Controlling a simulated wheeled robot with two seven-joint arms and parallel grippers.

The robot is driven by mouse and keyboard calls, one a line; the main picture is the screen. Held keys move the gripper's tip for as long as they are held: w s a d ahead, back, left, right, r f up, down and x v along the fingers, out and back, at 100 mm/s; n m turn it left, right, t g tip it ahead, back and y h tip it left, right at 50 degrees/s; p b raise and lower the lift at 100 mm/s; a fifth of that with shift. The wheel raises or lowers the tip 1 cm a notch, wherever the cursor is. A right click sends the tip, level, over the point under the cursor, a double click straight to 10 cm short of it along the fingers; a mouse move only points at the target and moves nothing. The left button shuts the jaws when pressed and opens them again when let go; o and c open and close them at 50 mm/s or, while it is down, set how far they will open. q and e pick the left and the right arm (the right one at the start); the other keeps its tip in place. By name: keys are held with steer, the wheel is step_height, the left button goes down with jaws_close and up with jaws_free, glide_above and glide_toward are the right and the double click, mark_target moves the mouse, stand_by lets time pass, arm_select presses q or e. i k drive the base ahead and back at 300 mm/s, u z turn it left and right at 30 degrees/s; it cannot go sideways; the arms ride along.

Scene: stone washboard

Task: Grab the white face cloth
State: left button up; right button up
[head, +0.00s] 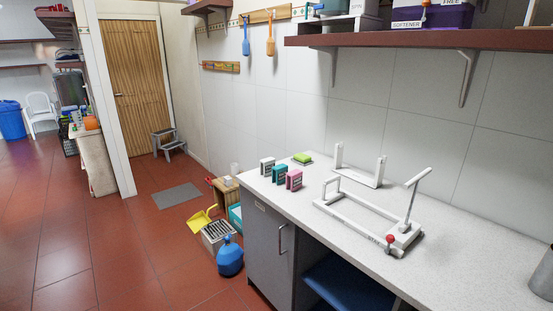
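I cannot make out a white face cloth for certain. A small white block-like item (267,167) with a dark patterned side stands upright at the left end of the speckled counter (465,245). I cannot tell if it is cloth. A teal one (278,173) and a pink one (294,180) of similar shape stand beside it, slightly nearer. Neither of my grippers shows in the head view.
A green sponge-like item (302,158) lies behind the blocks. A white frame (365,215) with a red knob and a white bracket (358,175) occupy mid-counter. A brown shelf (420,40) overhangs. A blue jug (230,257) stands on the red floor.

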mark_target(265, 165)
steer(key=u, duration=1.15)
steer(key=i, duration=2.15)
steer(key=z, duration=1.8)
